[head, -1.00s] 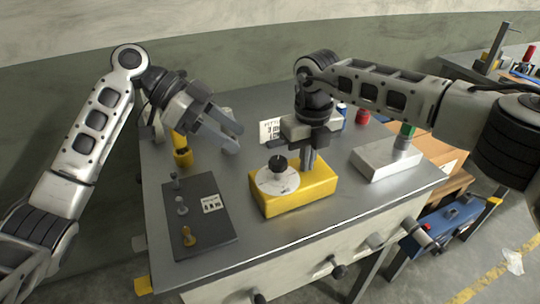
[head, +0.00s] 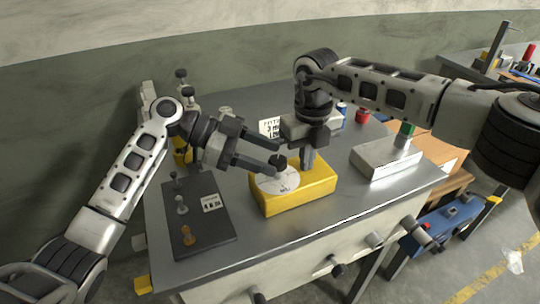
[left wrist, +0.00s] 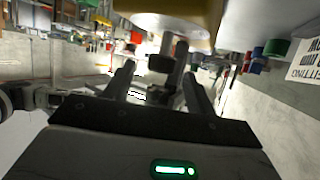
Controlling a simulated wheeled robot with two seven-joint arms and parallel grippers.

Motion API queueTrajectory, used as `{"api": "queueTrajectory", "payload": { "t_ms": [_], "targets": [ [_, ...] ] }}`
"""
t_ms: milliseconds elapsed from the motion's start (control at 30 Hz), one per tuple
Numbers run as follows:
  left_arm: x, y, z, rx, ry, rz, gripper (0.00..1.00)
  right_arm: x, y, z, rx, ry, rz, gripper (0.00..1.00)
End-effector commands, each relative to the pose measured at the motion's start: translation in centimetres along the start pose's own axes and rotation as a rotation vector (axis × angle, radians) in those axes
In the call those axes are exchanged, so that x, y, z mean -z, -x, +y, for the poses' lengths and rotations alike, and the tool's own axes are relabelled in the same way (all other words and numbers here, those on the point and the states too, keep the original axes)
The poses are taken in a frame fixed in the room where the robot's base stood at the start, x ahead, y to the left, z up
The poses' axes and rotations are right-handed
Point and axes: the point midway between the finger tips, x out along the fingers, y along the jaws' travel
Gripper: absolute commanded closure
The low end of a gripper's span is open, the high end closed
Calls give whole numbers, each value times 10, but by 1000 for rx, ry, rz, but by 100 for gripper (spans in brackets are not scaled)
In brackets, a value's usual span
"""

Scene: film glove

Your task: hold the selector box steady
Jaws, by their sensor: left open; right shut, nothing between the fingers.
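The selector box (head: 306,198) is yellow, with a white dial (head: 277,184) and a black knob (head: 277,161) on top. It sits on the grey workbench. My left gripper (head: 270,164) is open, its fingers reaching to the knob from the left. In the left wrist view the knob (left wrist: 160,63) shows between the fingertips (left wrist: 158,85), below the yellow box (left wrist: 180,12); I cannot tell whether they touch it. My right gripper (head: 308,165) points down, shut and empty, at the box's rear right top. Contact with the box is unclear.
A dark panel (head: 208,240) with small toggles and a label lies left of the box. A silver block (head: 385,162) with a green-topped piece stands to the right.

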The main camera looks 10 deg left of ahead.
Motion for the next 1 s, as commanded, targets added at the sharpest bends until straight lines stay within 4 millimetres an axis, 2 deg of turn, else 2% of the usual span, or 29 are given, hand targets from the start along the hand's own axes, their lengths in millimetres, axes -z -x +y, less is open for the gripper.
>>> {"api": "queueTrajectory", "payload": {
  "t_ms": [33, 133, 433, 467, 600, 633, 1000],
  "targets": [
    [-1, -6, 0, -2, 0, 1, 45, 3, -7, -1, 2, 0, 12, 100],
    [-1, -12, 0, -1, 0, 0, 45, 3, -7, 0, 2, 0, 12, 100],
    [-1, -15, 0, 0, 0, 0, 45, 3, -7, 0, 2, 0, 12, 100],
    [-1, -15, 0, 0, 0, 0, 47, 3, -7, 0, 2, 0, 12, 100],
    [-1, -14, 0, -1, 0, -1, 86, 3, -7, -1, 2, 0, 12, 100],
    [-1, -14, 0, -1, -1, -1, 89, 3, -7, -1, 2, -1, 12, 100],
    [-2, -15, 2, 45, 20, -5, 89, 2, -7, -1, 2, -2, 10, 100]
  ]
}}
